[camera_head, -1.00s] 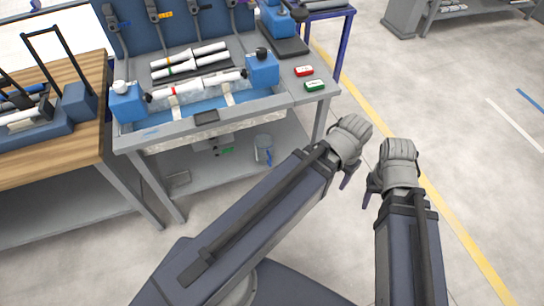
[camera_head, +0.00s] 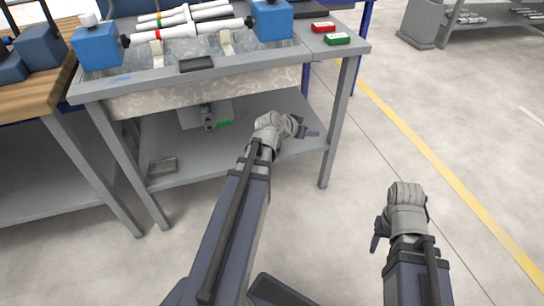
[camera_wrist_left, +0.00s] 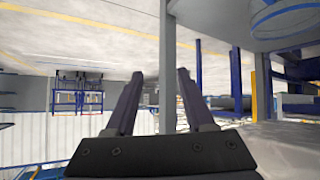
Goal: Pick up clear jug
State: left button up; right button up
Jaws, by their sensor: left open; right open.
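The clear jug is hidden in the head view, behind my left wrist at the lower shelf (camera_head: 190,165). A see-through round vessel with blue bands, apparently the clear jug (camera_wrist_left: 285,14), shows at the upper right of the left wrist view, cut by the frame edge. My left gripper (camera_head: 309,132) is beside the shelf's right end in the head view. Its fingers (camera_wrist_left: 159,76) are apart and empty, with the vessel off to their right. My right gripper (camera_head: 379,236) is open and empty over the floor, right of the bench.
A bench leg (camera_head: 340,120) stands right of my left gripper. The floor to the right is clear.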

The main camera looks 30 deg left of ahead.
pick_arm(q)
jog(key=a+f+n+t+y+b, duration=0.1)
jog(key=a+f+t+y+b, duration=0.1)
jog(key=a+f+b, duration=0.35)
jog(key=a+f+n+t+y+b, duration=0.1)
jog(key=a+f+b, duration=0.15)
jog(key=a, duration=0.55)
jog(key=r+b+x, duration=0.1)
jog(key=b+x, duration=0.3)
jog(key=x, duration=0.3)
jog(key=shift+w+a, duration=0.35)
jog(key=shift+w, duration=0.2)
pick_arm(e)
notch_tip(320, 180, down, 15)
jog(key=shift+r, duration=0.2)
pick_arm(q)
jog(key=shift+f, duration=0.1)
grip_shut()
